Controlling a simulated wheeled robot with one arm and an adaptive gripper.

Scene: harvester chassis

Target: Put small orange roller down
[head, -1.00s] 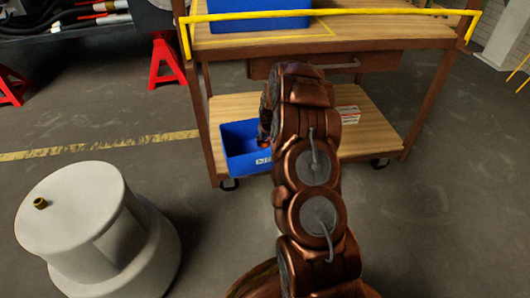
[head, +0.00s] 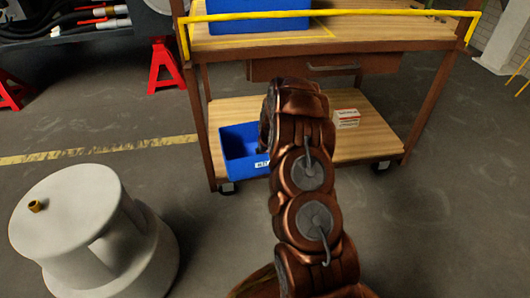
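My arm reaches forward over the lower shelf of the cart, and my gripper (head: 264,136) shows only as a dark sliver beside the arm, at the right side of the lower blue bin (head: 242,167). Its fingers are hidden, so I cannot tell whether they hold anything. No orange roller is clearly visible in or by the gripper. A small brass-orange cylinder (head: 35,206) sits on top of the white round step stool (head: 75,215) at the lower left. I cannot tell whether it is a roller.
The brown cart has a wooden lower shelf (head: 365,134) with a small red-and-white box (head: 346,118) on it. A drawer (head: 325,66) and a yellow rail (head: 330,13) are above. Another blue bin (head: 258,24) stands on the upper deck. A red stand (head: 166,66) is behind left.

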